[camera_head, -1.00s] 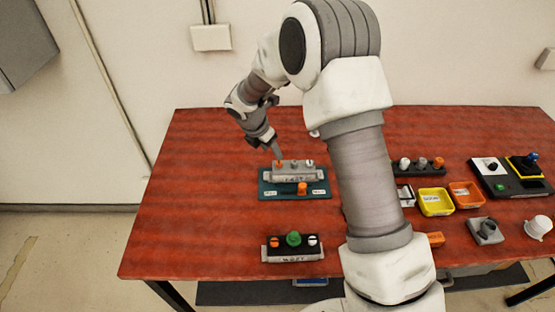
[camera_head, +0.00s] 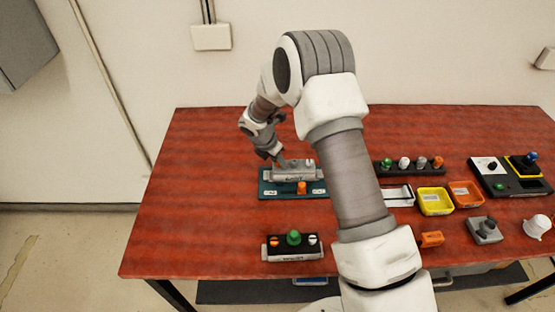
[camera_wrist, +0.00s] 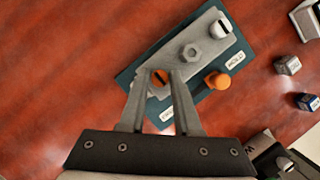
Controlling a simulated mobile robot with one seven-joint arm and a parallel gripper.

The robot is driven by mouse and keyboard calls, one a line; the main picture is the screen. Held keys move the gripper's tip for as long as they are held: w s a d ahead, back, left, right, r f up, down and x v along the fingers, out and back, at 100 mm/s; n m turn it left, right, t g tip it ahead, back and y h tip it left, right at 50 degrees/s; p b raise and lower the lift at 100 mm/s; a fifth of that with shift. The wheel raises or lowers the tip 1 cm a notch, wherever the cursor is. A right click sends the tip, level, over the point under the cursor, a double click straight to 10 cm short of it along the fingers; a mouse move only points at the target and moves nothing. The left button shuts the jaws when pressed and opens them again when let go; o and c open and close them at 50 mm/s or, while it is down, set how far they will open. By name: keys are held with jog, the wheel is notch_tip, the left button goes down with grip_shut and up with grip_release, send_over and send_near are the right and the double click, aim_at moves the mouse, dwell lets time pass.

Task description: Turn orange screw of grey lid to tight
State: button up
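The grey lid (camera_head: 296,174) lies on a teal board (camera_head: 267,192) at the left of the table. In the wrist view the grey lid (camera_wrist: 203,66) carries an orange slotted screw (camera_wrist: 159,77), a grey hexagonal piece and a white slotted screw (camera_wrist: 221,29) in a row. My gripper (camera_wrist: 158,77) is open, with its fingertips on either side of the orange screw; I cannot tell if they touch it. In the head view my gripper (camera_head: 280,161) is at the lid's left end and hides the orange screw.
An orange knob (camera_wrist: 217,80) sits on the teal board beside the lid. A black block (camera_head: 293,247) with a green knob stands nearer the front. A dark rack, yellow bin (camera_head: 435,202) and orange bin (camera_head: 466,194) stand to the right. Bare red table lies left of the board.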

grip_shut()
jog(key=shift+m+b, duration=0.3)
jog(key=shift+m, duration=0.2)
jog(key=m, duration=0.1)
jog(key=m+g+b, duration=0.1)
jog(key=shift+w+a+f+m+h, duration=0.1)
jog(key=shift+a+m+h, duration=0.05)
jog(key=shift+m+h, duration=0.25)
jog(key=m+b, duration=0.1)
jog(key=m+g, duration=0.1)
jog(key=m, duration=0.1)
jog(key=shift+w+m+g+h+b, duration=0.1)
jog(key=shift+m+g+h+b, duration=0.2)
jog(key=shift+b, duration=0.1)
jog(key=m+g+b, duration=0.1)
jog(key=m+g, duration=0.1)
jog(key=m, duration=0.3)
jog(key=shift+w+b, duration=0.15)
jog(key=shift+b, duration=0.15)
jog(key=m+g, duration=0.1)
jog(key=m, duration=0.1)
jog(key=m+y, duration=0.1)
jog(key=m, duration=0.2)
jog(key=shift+w+g+b, duration=0.1)
jog(key=shift+g+b, duration=0.3)
jog(key=shift+m, duration=0.4)
